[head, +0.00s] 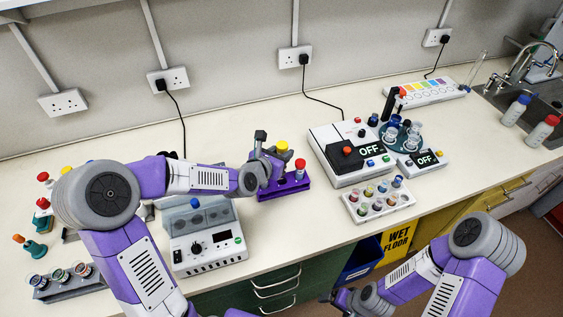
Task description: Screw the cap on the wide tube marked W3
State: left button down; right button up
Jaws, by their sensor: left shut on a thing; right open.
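A purple rack (290,188) stands near the middle of the bench. In it, a tube with a yellow cap (282,147) and a tube with a red cap (300,164) stand side by side. My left gripper (277,163) is at the rack, shut around the yellow-capped tube just below its cap; its fingers hide most of the tube. No W3 marking can be read, and I cannot tell how tightly the yellow cap sits. My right gripper (343,299) is open and low in front of the bench, partly cut off by the bottom edge.
A control box (208,245) stands left of the rack, partly behind my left arm. Right of the rack are a device reading OFF (338,142) and a white tray of coloured vials (378,201). A vial rack (62,286) is at the front left. Bare bench lies between the rack and front edge.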

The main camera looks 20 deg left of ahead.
pick_arm(q)
jog(key=shift+f+b, duration=0.3)
jog(key=shift+f, duration=1.6)
jog(key=shift+f+b, duration=0.65)
jog(key=shift+b, duration=0.05)
jog(key=c, duration=0.8)
grip_release()
jog(key=shift+r, duration=0.1)
